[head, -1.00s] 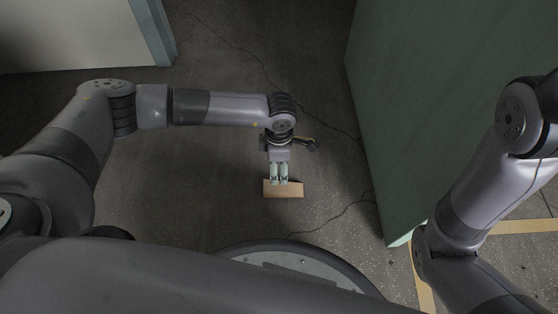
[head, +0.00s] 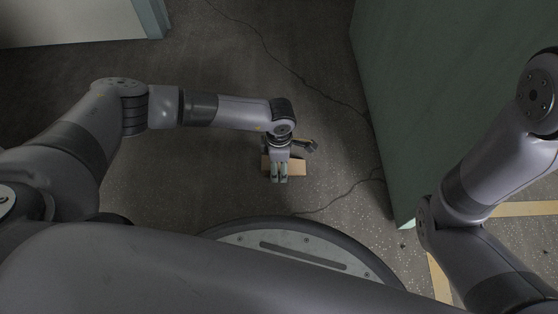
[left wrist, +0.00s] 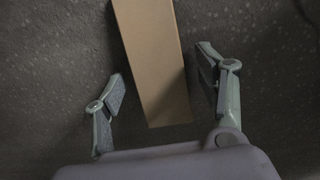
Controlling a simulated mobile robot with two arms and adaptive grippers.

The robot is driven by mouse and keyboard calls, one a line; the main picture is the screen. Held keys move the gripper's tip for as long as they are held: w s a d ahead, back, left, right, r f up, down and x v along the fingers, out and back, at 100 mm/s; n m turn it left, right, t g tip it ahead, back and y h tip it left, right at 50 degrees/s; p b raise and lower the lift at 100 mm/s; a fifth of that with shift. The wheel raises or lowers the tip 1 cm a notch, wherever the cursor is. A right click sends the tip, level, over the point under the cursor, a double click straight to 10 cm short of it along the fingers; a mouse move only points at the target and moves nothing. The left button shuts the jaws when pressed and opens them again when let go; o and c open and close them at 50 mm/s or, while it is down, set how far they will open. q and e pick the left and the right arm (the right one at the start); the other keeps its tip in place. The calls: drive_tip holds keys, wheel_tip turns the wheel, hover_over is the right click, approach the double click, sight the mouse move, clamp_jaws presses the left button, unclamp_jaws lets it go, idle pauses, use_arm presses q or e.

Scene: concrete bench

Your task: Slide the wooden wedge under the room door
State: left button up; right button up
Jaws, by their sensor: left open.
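The wooden wedge (head: 298,168) is a tan block lying on the floor, seen in the head view below the middle of the picture. My left gripper (head: 279,178) is over it and hides part of it. In the left wrist view the wedge (left wrist: 155,60) lies between the two open fingers of the left gripper (left wrist: 161,72), with a gap on each side. The green panel at the right, which looks like the room door (head: 450,90), stands to the right of the wedge. My right gripper is out of view; only its arm shows.
Thin dark cracks or cables run over the grey floor (head: 220,190) between the wedge and the green panel. A pale wall or panel with a blue-green edge (head: 152,18) is at the upper left. Yellow floor tape (head: 528,209) lies at the right. Floor around the wedge is clear.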

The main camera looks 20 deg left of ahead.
use_arm(q)
drive_tip(key=shift+c, duration=0.2)
drive_tip(key=c, duration=1.2)
